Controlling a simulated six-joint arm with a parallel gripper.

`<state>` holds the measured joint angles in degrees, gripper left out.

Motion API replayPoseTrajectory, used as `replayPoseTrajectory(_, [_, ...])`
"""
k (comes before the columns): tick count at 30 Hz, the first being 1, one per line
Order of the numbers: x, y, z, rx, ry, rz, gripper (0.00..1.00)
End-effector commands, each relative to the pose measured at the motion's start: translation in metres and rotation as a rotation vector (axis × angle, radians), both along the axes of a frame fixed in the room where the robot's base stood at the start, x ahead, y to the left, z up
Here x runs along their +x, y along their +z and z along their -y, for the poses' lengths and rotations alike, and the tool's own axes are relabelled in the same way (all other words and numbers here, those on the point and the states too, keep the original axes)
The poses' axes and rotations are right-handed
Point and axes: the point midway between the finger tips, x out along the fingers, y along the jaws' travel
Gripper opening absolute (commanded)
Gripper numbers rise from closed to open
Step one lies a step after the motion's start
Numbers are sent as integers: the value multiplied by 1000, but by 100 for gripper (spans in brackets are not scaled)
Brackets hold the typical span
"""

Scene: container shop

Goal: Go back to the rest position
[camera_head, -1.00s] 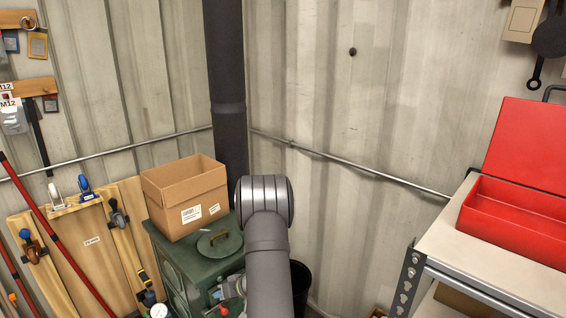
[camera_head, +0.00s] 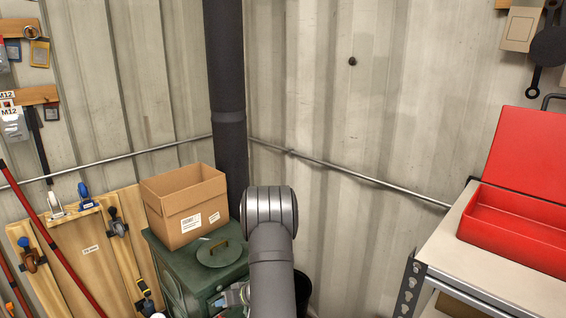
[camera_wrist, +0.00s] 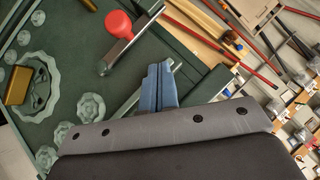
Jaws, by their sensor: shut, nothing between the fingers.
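My gripper (camera_wrist: 158,90) shows in the wrist view as two blue fingers pressed together, with nothing between them. It is in front of a green stove (camera_wrist: 75,105), whose side and front have pale round ornaments. A lever with a red knob (camera_wrist: 118,24) is just beyond the fingertips and looks apart from them. In the head view my grey arm rises in front of the stove (camera_head: 175,258) and hides part of it. The gripper itself is mostly hidden there behind the arm.
An open cardboard box (camera_head: 185,215) stands on the stove beside a round lid (camera_head: 221,253). A black pipe (camera_head: 228,150) rises behind. Wooden boards with tools (camera_head: 85,265) lean at left. A red toolbox (camera_head: 515,225) sits on a shelf (camera_head: 470,265) at right.

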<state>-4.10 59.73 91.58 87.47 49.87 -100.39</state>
Motion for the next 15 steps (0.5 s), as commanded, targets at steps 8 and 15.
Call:
replayPoseTrajectory(8, [-14,2,-18,-118,1,129,0])
replayPoseTrajectory(15, [-26,15,-17,-196,3,190,0])
